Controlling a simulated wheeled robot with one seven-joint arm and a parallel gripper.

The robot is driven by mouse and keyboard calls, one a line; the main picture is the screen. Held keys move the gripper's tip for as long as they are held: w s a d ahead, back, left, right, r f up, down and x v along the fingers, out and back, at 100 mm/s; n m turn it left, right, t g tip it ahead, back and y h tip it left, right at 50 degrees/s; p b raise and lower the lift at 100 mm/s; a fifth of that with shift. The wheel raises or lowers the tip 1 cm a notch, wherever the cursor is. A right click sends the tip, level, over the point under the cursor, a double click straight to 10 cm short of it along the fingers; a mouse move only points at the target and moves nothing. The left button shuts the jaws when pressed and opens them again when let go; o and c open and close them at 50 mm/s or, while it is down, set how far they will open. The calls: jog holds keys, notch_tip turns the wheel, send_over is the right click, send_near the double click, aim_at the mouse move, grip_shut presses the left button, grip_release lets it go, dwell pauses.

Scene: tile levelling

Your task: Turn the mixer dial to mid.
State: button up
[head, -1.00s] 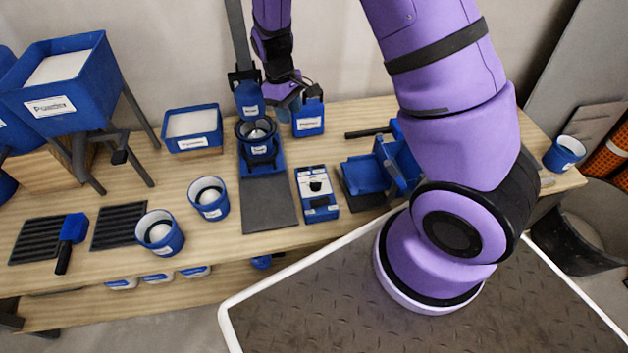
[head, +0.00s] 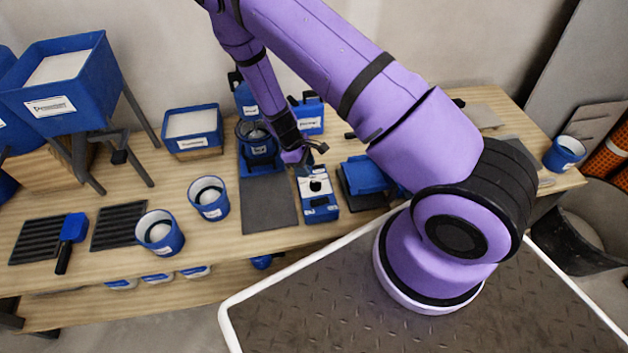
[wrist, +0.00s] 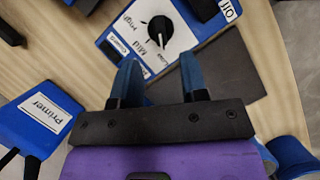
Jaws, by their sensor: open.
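The mixer dial is a black knob (wrist: 160,31) on a white-faced blue control box (head: 319,207). In the wrist view its face carries the labels High, Mid, Low and Off. A pale mark on the knob seems to face the Low side, but it is too small to be sure. My gripper (wrist: 159,76) is open and empty, its two blue fingers apart just short of the knob in that view. In the head view my gripper (head: 304,157) hangs above the back end of the box. The knob (head: 315,186) stays visible there.
The mixer with its blue bucket (head: 257,146) stands left of the box, a dark grey plate (head: 269,204) in front of it. A Primer container (wrist: 40,118) shows at left in the wrist view. A blue tray (head: 366,174) lies to the right, partly under my arm.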

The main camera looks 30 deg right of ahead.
aim_at(315, 182)
jog(key=x, duration=0.7)
grip_shut()
